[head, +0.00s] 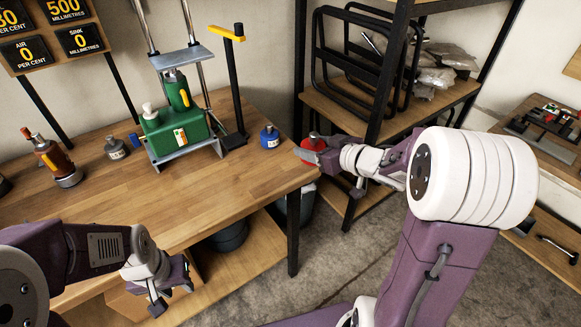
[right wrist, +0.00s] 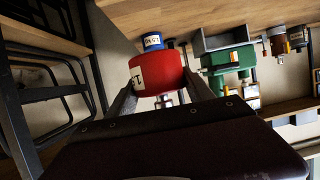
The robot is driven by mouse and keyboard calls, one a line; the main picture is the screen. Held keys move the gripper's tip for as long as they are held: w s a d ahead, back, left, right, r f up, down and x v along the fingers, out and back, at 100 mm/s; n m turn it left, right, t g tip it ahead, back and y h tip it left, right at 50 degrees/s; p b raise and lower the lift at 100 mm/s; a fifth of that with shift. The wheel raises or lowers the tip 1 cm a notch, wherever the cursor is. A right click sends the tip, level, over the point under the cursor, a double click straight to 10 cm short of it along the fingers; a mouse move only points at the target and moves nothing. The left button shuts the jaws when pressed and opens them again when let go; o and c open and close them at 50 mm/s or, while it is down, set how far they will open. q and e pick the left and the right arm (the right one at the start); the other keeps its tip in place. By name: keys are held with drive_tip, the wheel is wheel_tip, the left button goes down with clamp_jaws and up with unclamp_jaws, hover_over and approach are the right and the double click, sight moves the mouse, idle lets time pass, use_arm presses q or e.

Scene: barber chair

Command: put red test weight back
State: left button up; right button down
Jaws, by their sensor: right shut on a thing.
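The red test weight (head: 314,142) is in my right gripper (head: 308,153), just off the right end of the wooden workbench (head: 215,195). In the right wrist view the red weight (right wrist: 157,73) sits between the two fingers, with a pale label on its side. My right gripper is shut on it. A blue weight (head: 269,137) stands on the bench near its right end, left of the red one. It also shows just beyond the red weight in the right wrist view (right wrist: 152,41). My left gripper (head: 172,296) is low in front of the bench, its fingers apart and empty.
A green device (head: 175,130) on a metal stand is on the bench. A grey weight (head: 115,148) and a brown-red bottle-like device (head: 58,160) are to its left. A black-framed shelf (head: 400,125) stands right of the bench. Bare wood lies in front of the blue weight.

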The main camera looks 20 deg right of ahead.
drive_tip(key=b+x, duration=0.1)
drive_tip(key=x, duration=0.3)
drive_tip(key=f+b+x, duration=0.1)
drive_tip(key=x, duration=0.4)
drive_tip(key=d+b+x, duration=0.1)
drive_tip(key=x, duration=0.3)
drive_tip(key=shift+w+f, duration=0.1)
drive_tip(key=shift+f, duration=0.2)
wheel_tip(320, 180, down, 4)
drive_tip(key=shift+r+b, duration=0.1)
drive_tip(key=shift+b, duration=0.95)
drive_tip(key=shift+f, duration=0.25)
drive_tip(key=shift+c, duration=2)
unclamp_jaws()
drive_tip(key=shift+f, duration=0.15)
